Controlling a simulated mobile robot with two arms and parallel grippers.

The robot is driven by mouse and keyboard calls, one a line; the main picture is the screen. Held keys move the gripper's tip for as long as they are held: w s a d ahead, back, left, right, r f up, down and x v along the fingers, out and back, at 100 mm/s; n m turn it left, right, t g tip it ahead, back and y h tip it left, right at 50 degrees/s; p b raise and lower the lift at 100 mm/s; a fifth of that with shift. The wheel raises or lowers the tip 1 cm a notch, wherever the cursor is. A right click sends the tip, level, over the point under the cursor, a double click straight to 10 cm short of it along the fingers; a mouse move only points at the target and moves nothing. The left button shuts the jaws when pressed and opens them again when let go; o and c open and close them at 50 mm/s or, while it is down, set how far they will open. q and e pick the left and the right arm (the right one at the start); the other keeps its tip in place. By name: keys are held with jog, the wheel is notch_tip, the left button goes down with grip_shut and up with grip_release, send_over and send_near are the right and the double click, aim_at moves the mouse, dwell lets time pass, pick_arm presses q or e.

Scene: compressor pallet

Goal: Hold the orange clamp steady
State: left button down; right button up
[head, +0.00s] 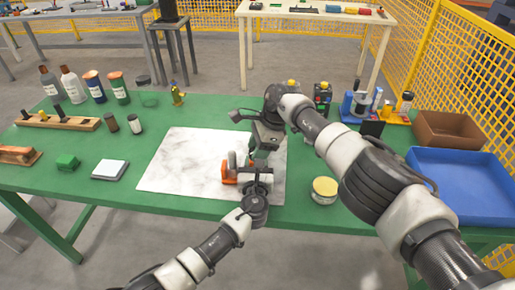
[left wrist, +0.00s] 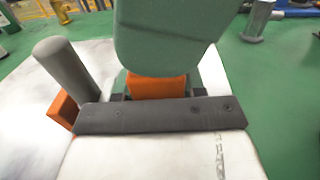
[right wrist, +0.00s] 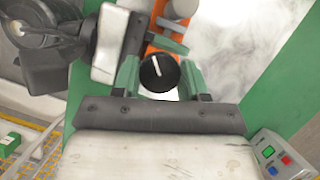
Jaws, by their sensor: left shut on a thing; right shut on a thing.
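The orange clamp (head: 229,173) stands near the front edge of a white marbled sheet (head: 175,165) on the green table. In the left wrist view an orange part of the clamp (left wrist: 155,87) sits between the fingers of my left gripper (left wrist: 155,96), which is shut on it. A grey upright cylinder (left wrist: 66,70) stands beside it. My right gripper (head: 263,150) reaches down over the clamp from behind. In the right wrist view its green-edged fingers are shut on a round black knob (right wrist: 158,72) with a white line. The knob's underside is hidden.
A yellow-lidded tin (head: 325,190) stands right of the sheet. A blue tray (head: 462,170) and a brown box (head: 448,128) lie far right. The sheet's left part is clear.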

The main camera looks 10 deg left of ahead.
jog(key=shift+w, duration=0.1)
jog(key=m+t, duration=0.1)
jog(key=m, duration=0.2)
jog(key=shift+d+m+t, duration=0.1)
jog(key=shift+m+t, duration=0.2)
jog(key=shift+m, duration=0.1)
jog(key=shift+r+m+t, duration=0.1)
jog(key=shift+m+t, duration=0.6)
jog(key=shift+m, duration=1.2)
jog(key=o, duration=0.9)
jog(key=v, duration=1.2)
